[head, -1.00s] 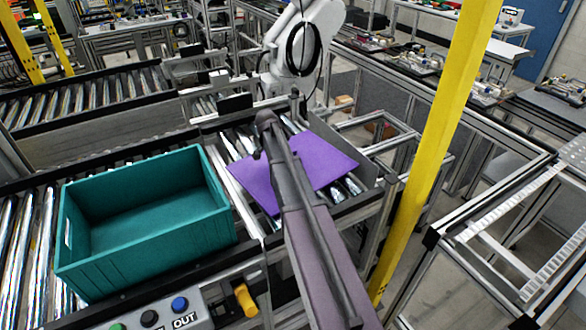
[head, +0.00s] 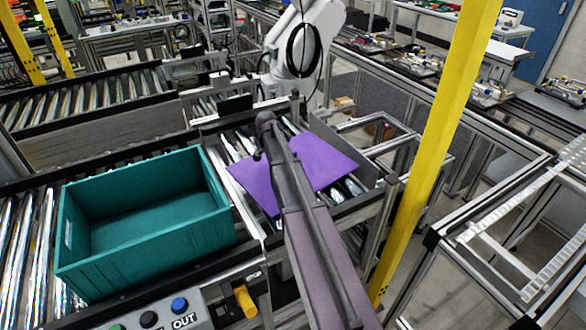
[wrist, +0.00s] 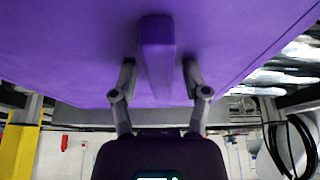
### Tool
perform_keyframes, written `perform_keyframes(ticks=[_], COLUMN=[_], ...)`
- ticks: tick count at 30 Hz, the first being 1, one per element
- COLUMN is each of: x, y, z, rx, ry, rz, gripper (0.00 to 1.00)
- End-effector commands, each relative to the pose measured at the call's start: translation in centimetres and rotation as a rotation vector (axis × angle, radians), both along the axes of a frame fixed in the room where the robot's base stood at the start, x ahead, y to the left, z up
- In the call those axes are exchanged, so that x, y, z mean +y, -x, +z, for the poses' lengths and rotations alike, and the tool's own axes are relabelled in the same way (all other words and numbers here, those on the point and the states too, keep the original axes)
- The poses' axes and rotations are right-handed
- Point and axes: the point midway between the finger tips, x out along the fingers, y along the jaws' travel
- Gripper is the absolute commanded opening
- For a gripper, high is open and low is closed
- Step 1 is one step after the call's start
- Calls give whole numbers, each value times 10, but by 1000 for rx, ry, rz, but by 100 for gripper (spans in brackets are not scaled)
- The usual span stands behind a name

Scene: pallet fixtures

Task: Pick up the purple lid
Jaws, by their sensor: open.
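The purple lid (head: 325,160) is a flat panel lying on the roller conveyor to the right of the teal crate. My arm crosses over it in the head view and hides its middle. In the wrist view the lid (wrist: 70,50) fills the upper part, with a raised purple handle bar (wrist: 157,50) at its middle. My gripper (wrist: 159,70) is open, with one finger on each side of the handle and visible gaps between. I cannot tell how deep the fingertips reach along the handle.
An empty teal crate (head: 150,255) stands on rollers at left. A yellow post (head: 435,150) rises right of the lid. A white robot arm (head: 300,45) stands behind the conveyor. A button box (head: 165,312) sits at the front edge.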

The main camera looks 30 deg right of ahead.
Motion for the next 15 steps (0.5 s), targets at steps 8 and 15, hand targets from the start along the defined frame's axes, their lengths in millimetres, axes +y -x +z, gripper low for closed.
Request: perform_keyframes(ticks=[8, 15], x=[0, 0], y=[0, 1], z=[-1, -1], rx=[0, 2], ry=[-3, -5], rz=[-1, -3], gripper=[0, 0])
